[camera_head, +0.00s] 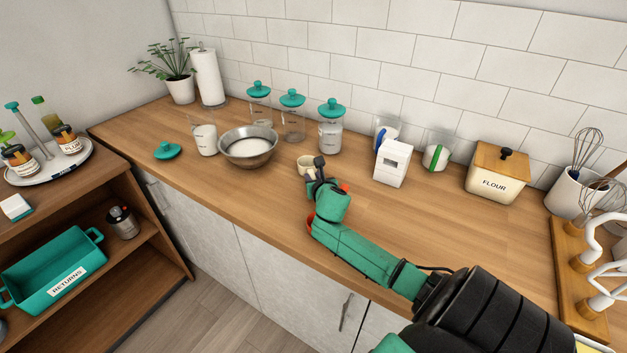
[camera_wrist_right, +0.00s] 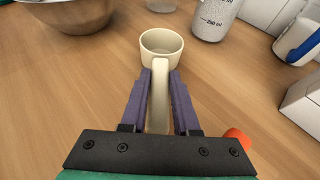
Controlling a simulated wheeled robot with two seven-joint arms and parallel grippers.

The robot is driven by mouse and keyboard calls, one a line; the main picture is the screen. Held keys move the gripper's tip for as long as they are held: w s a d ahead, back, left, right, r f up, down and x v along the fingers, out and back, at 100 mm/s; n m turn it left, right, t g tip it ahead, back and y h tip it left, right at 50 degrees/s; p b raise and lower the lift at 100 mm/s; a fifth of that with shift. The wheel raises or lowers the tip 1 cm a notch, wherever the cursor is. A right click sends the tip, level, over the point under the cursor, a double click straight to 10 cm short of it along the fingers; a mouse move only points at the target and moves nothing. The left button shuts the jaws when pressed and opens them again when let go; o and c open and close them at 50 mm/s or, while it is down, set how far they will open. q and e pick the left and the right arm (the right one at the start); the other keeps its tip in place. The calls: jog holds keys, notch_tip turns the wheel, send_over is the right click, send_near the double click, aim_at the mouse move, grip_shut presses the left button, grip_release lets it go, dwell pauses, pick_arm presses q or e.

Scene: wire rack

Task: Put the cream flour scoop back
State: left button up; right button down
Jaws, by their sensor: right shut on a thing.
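The cream flour scoop (camera_head: 306,163) is at my right gripper (camera_head: 318,172), over the wooden counter to the right of the metal bowl. In the wrist view the round, empty cup of the scoop (camera_wrist_right: 161,42) faces up, and its handle runs back between the purple fingers of the right gripper (camera_wrist_right: 160,95), which are shut on it. I cannot tell whether its base touches the counter. The cream bin marked FLOUR (camera_head: 494,184) stands at the right by the wall, with its wooden lid (camera_head: 500,158) on. My left gripper is not in view.
The metal bowl (camera_head: 248,152) holds white contents. Several jars stand behind, one open (camera_head: 205,140) beside a loose teal lid (camera_head: 168,150). A white box (camera_head: 392,165) and clear containers (camera_head: 437,154) stand between scoop and bin. The counter front (camera_head: 440,220) is clear.

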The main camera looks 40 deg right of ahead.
jog(key=shift+s, duration=0.1)
jog(key=shift+f, duration=0.35)
jog(key=c, duration=0.7)
grip_release()
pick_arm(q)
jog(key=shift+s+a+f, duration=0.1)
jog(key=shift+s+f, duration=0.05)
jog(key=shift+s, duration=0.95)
pick_arm(e)
jog(key=shift+o, duration=0.2)
jog(key=shift+r, duration=0.1)
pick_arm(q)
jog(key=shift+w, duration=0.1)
pick_arm(e)
jog(key=shift+r, duration=0.15)
jog(key=v, duration=1.1)
jog(key=shift+s+a, duration=0.25)
jog(key=shift+s, duration=0.05)
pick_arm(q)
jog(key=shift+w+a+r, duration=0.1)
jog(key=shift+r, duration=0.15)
pick_arm(e)
jog(key=shift+r, duration=0.15)
pick_arm(q)
jog(key=shift+p, duration=0.3)
